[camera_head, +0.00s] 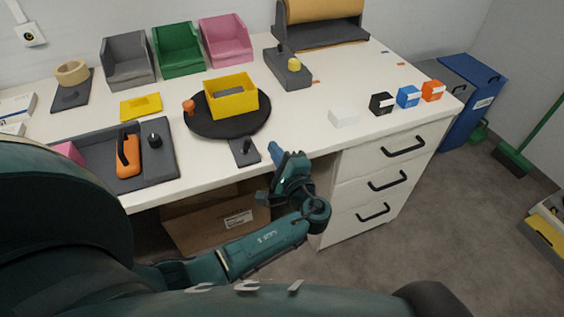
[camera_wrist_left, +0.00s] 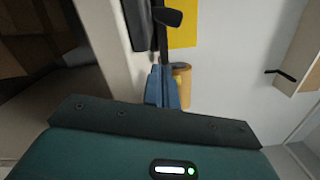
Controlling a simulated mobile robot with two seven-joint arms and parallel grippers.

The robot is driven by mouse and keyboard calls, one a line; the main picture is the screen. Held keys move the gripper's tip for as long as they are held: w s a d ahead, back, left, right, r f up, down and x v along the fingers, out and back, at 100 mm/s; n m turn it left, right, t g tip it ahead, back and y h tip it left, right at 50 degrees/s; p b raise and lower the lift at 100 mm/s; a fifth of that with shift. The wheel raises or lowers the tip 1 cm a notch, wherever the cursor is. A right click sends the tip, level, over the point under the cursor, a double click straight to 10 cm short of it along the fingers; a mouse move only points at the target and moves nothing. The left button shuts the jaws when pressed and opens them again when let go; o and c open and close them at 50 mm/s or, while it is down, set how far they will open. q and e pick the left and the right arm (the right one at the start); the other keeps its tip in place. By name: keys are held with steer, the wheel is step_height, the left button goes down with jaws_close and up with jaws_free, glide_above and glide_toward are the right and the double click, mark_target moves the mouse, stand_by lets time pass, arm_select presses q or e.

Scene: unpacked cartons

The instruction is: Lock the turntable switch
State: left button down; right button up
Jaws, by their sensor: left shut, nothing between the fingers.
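The black round turntable (camera_head: 205,127) lies on the desk with a yellow open bin (camera_head: 232,103) on it. An orange knob (camera_head: 188,106) stands at its left rim. A dark switch plate (camera_head: 243,153) with a small upright black lever sits at the turntable's front, by the desk edge. My left gripper (camera_head: 274,149) is just right of the plate, its blue fingertips closed and empty, apart from the lever. In the left wrist view the shut blue fingers (camera_wrist_left: 165,92) point toward a black knob-topped lever (camera_wrist_left: 168,17), with yellow behind it. My right gripper is out of view.
A grey tray (camera_head: 163,176) with an orange-handled tool lies left of the plate. A white block (camera_head: 343,117) and small black, blue and orange boxes stand to the right. Grey, green and pink bins line the back. Drawers (camera_head: 385,180) are under the desk's right side.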

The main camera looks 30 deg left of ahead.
mark_target(259, 153)
arm_select(q)
steer(key=x, duration=0.3)
steer(key=shift+a+r, duration=0.15)
steer(key=shift+a, duration=0.1)
steer(key=s, duration=0.1)
steer(key=s+p, duration=0.1)
steer(key=shift+s+a+r, duration=0.2)
steer(key=shift+s+r, duration=0.05)
steer(key=shift+r, duration=0.15)
steer(key=shift+s+a+r+p, duration=0.1)
steer(key=shift+s+a+p, duration=0.05)
steer(key=shift+s+p, duration=0.3)
steer(key=shift+s, duration=0.1)
